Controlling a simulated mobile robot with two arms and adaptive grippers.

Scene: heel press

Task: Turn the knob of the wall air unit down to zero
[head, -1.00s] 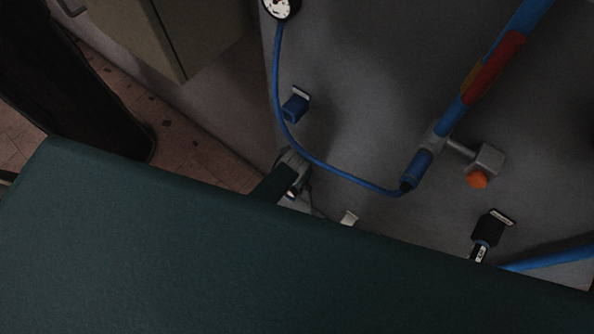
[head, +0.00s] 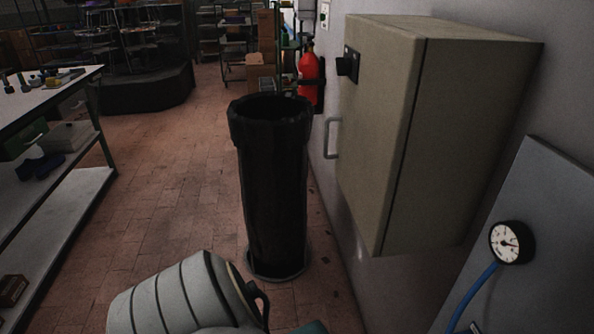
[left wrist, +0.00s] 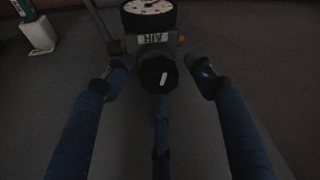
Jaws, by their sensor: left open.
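In the left wrist view, the air unit's black knob (left wrist: 158,75) faces the camera, with a white mark close to upright. My left gripper (left wrist: 160,76) is open, one finger on each side of the knob; gaps show at both sides. In the head view, a white-faced gauge (head: 512,242) with a blue hose (head: 470,299) is on the grey panel (head: 550,200) at the right. The knob is not visible there. My right gripper is not in view.
A beige wall cabinet (head: 375,130) with a handle juts out left of the panel. A black bin (head: 272,190) stands on the floor beside it, with a red fire extinguisher (head: 308,75) behind. A workbench (head: 45,92) is at the left. Open tiled floor (head: 150,190) lies between.

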